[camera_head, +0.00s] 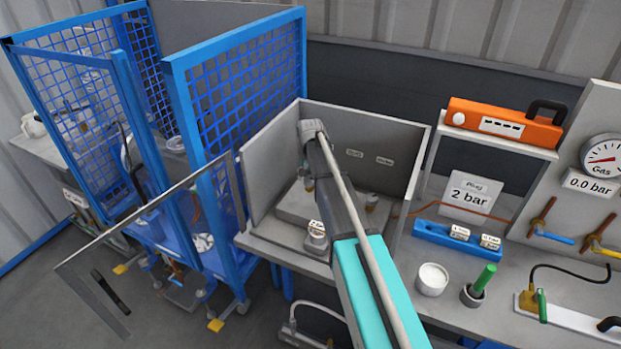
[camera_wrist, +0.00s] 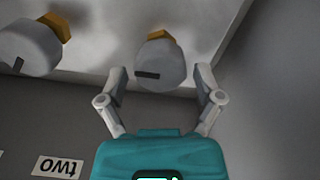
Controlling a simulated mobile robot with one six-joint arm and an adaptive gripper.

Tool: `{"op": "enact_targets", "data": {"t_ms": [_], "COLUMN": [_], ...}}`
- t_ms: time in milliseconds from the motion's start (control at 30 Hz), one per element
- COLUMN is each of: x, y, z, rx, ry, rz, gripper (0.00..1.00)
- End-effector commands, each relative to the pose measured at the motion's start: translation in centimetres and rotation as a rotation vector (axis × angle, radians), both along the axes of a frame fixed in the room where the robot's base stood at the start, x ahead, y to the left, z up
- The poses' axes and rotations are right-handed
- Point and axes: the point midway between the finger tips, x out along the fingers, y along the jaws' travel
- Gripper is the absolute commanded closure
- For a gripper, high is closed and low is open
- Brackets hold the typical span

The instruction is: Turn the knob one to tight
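In the wrist view a grey round knob (camera_wrist: 160,70) with a dark slot mark and a brass stem stands on a pale block (camera_wrist: 105,20). My gripper (camera_wrist: 160,78) is open, with one finger on each side of this knob and visible gaps. A second similar knob (camera_wrist: 30,48) is at the upper left. An upside-down label reading "two" (camera_wrist: 60,167) lies at the lower left; no "one" label is readable. In the head view my gripper (camera_head: 312,132) is inside an open grey box, and my arm hides part of the block and knobs.
The grey box (camera_head: 270,185) has walls at the back and sides. Small labels (camera_head: 370,157) are on its back wall, too small to read surely. A clear framed panel (camera_head: 150,240) stands open at its left. A blue mesh cage (camera_head: 240,90) is behind left; a bench with gauge (camera_head: 603,155) is right.

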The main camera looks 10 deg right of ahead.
Motion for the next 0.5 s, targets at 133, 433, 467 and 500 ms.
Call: {"op": "enact_targets", "data": {"t_ms": [133, 433, 467, 500], "x": [0.04, 0.06, 0.06, 0.08], "y": [0.03, 0.05, 0.05, 0.06], "z": [0.01, 0.01, 0.01, 0.01], "rx": [0.001, 0.001, 0.001, 0.001], "ry": [-0.001, -0.001, -0.001, -0.001], "rz": [0.001, 0.004, 0.006, 0.010], "gripper": [0.05, 0.05, 0.05, 0.05]}}
